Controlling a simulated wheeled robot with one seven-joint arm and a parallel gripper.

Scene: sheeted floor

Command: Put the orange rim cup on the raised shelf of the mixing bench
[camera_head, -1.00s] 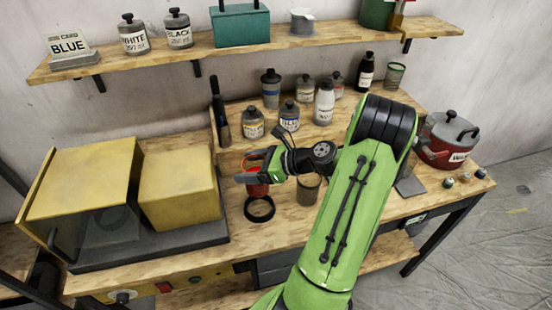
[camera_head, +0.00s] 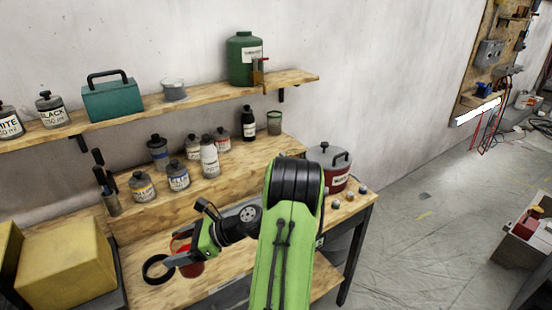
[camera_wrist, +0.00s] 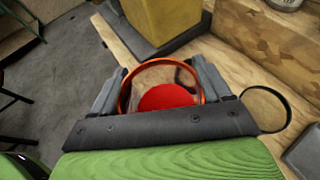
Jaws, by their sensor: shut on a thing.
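The orange rim cup shows in the wrist view as an orange ring (camera_wrist: 160,61) around a red inside, between the two fingers. My gripper (camera_wrist: 158,80) is shut on it. In the head view my gripper (camera_head: 180,252) holds the red cup (camera_head: 190,268) over the front part of the bench, just right of a black ring; its height above the top is hard to tell. The mixing bench (camera_head: 150,292) has a raised wooden shelf (camera_head: 247,153) along its back. Several bottles stand on that shelf, with some bare wood in front of and between them.
A green-rimmed cup (camera_head: 274,122) and a black bottle (camera_head: 248,123) stand at the shelf's right part. A white bottle (camera_head: 209,157) stands mid-shelf. A red pot (camera_head: 335,168) is on the bench's right. A wall shelf (camera_head: 210,92) hangs above. Yellow boxes (camera_head: 65,270) are at left.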

